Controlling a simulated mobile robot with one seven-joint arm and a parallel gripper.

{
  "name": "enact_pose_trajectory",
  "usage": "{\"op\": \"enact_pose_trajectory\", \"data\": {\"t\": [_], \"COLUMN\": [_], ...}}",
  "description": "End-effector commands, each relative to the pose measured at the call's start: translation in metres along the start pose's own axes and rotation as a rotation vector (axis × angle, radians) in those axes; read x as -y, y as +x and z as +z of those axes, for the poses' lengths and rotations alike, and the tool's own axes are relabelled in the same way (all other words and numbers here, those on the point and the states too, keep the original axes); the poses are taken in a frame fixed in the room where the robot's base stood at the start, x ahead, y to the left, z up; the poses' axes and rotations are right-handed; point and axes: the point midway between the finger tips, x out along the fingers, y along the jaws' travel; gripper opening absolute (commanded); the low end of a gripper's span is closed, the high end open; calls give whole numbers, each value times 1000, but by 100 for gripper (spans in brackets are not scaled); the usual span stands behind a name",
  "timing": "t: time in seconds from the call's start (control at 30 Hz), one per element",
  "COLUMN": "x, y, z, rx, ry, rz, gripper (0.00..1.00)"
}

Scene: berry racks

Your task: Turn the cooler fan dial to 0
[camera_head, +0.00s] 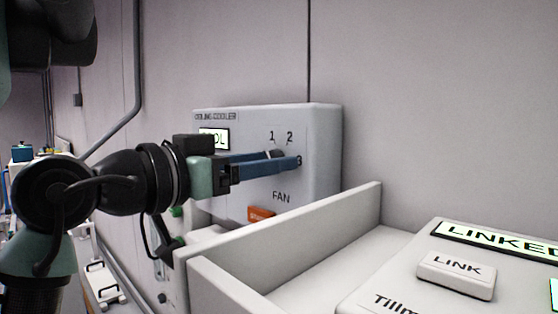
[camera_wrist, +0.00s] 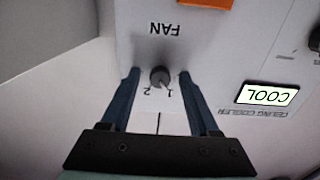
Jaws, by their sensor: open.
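The ceiling cooler (camera_head: 322,150) is a pale grey wall box with a lit display reading COOL. Its small dark fan dial (camera_wrist: 160,77) shows in the wrist view, which is upside down, with the pointer mark toward the 1. In the head view the dial (camera_head: 276,153) is mostly hidden behind my fingers. My gripper (camera_head: 288,159) is open at the panel. In the wrist view its blue fingers stand on either side of the dial, with a gap at each side.
An orange button (camera_head: 261,214) sits low on the cooler's face. A white tray wall (camera_head: 300,222) stands below and in front of it. A panel with a LINK button (camera_head: 456,275) is at the lower right. Bare wall lies right of the cooler.

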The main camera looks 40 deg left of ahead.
Motion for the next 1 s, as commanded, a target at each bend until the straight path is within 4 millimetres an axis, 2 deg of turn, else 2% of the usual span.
{"op": "enact_pose_trajectory", "data": {"t": [0.27, 0.6, 0.63, 1.0], "x": [0, 0, 0, 0], "y": [0, 0, 0, 0], "z": [0, 0, 0, 0], "rx": [0, 0, 0, -1], "ry": [1, 0, 0, -23], "rz": [0, 0, 0, 0], "gripper": [62, 2, 0, 0]}}
